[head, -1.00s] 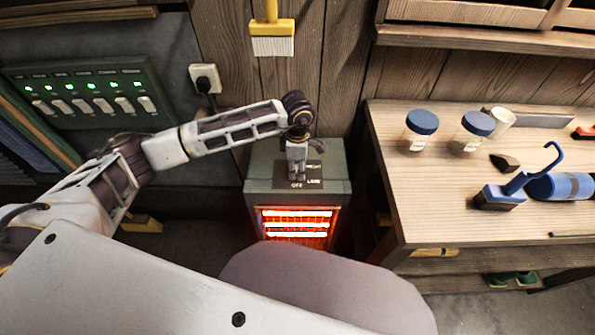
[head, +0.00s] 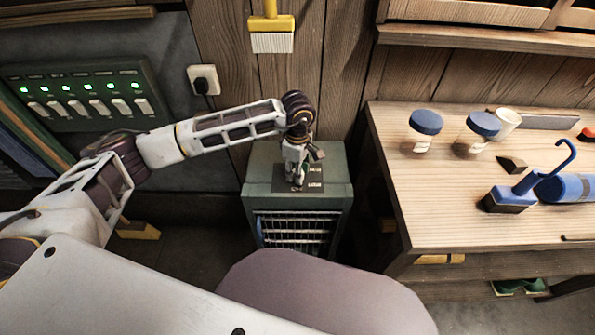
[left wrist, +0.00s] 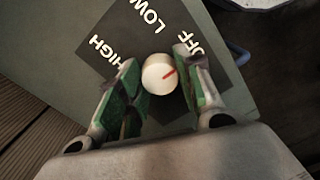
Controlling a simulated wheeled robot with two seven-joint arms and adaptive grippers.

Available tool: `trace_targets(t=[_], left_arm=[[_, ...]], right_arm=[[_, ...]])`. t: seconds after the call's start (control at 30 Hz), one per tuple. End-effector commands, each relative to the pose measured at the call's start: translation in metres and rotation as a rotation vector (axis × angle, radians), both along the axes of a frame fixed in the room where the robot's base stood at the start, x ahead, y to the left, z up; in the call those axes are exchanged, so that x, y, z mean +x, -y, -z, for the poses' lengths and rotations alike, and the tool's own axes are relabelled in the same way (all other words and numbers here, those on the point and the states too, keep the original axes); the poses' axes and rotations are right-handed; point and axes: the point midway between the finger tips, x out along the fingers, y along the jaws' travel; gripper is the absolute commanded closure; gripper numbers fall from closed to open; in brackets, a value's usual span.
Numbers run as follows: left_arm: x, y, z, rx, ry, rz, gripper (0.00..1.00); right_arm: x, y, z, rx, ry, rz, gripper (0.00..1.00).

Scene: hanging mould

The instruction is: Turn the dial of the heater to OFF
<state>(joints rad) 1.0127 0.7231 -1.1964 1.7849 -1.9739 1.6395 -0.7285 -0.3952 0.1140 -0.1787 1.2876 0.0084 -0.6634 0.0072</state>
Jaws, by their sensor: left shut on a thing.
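The green heater (head: 260,168) stands on the floor against the wooden wall; its front grille (head: 296,232) is dark. Its white dial (left wrist: 158,78) shows in the left wrist view, with a red mark pointing to the upper right, toward the OFF lettering (left wrist: 197,42). HIGH and LOW are lettered to the left and above. My left gripper (head: 297,180) reaches down onto the heater's top and hides the dial in the head view. In the left wrist view its green-padded fingers (left wrist: 157,63) are shut on the dial, one on each side. My right gripper is out of view.
A wooden workbench (head: 400,190) stands right of the heater, with jars, a blue-handled tool and a blue roll on it. A switch panel (head: 85,95) and a plugged socket (head: 203,78) are on the wall at left. A brush (head: 272,38) hangs above the heater.

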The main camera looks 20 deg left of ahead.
Motion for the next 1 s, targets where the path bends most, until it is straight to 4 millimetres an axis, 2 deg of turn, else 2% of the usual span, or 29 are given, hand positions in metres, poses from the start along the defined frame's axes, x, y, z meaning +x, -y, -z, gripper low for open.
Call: trace_targets(t=[0.33, 0.37, 0.53, 1.0], left_arm=[[0.0006, 0.0001, -0.001, 0.0, 0.002, 0.002, 0.89], [0.0006, 0.0001, -0.001, 0.0, 0.002, 0.002, 0.63], [0.0004, 0.0001, -0.0007, 0.0, 0.001, 0.001, 0.42], [0.0003, 0.0, -0.0056, 0.0, 0.001, 0.001, 0.42]], right_arm=[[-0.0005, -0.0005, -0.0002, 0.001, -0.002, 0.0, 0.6], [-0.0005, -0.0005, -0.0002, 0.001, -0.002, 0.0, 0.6], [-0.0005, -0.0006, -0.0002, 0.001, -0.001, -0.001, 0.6], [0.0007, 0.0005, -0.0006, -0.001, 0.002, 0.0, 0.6]])
